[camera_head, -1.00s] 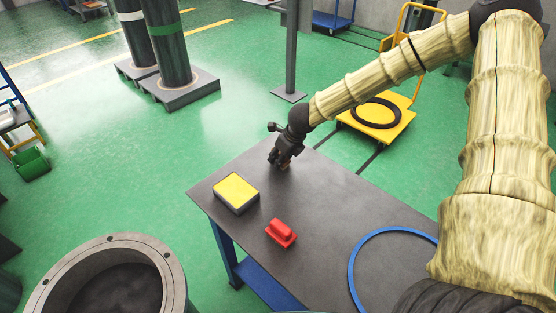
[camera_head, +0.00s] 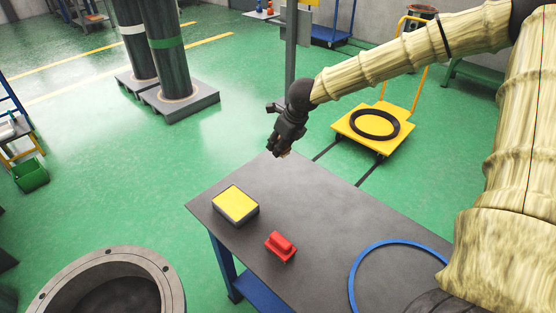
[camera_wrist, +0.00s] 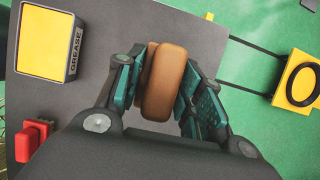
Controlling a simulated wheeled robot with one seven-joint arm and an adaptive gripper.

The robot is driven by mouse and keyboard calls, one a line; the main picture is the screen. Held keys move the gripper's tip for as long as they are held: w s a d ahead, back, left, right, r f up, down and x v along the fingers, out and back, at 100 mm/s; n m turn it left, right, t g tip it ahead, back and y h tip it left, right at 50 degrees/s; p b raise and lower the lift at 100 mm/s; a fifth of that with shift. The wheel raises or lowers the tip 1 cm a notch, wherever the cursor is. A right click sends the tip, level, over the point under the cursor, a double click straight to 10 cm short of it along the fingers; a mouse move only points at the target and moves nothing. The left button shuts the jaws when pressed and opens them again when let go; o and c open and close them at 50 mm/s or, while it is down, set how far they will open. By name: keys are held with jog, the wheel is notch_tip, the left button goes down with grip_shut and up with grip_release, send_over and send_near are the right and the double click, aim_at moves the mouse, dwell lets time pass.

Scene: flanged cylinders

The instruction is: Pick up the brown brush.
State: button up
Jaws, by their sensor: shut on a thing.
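The brown brush (camera_wrist: 164,82) is between the fingers of my gripper (camera_wrist: 166,92) in the wrist view. The teal finger pads press on it from both sides, so the gripper is shut on it. In the head view my gripper (camera_head: 282,150) hangs above the far corner of the dark table (camera_head: 330,195). There the brush (camera_head: 285,153) shows only as a small brown patch, mostly hidden by the fingers.
A yellow-topped grease box (camera_head: 236,205) and a red block with a handle (camera_head: 281,247) sit on the table. A blue ring (camera_head: 352,275) lies at its near right. A yellow cart (camera_head: 348,128) with a black ring stands on the green floor behind.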

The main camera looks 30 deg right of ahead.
notch_tip(320, 180, up, 17)
jog(key=shift+f+b, duration=0.15)
jog(key=shift+b, duration=0.3)
jog(key=o, duration=0.4)
jog(key=shift+c, duration=1.1)
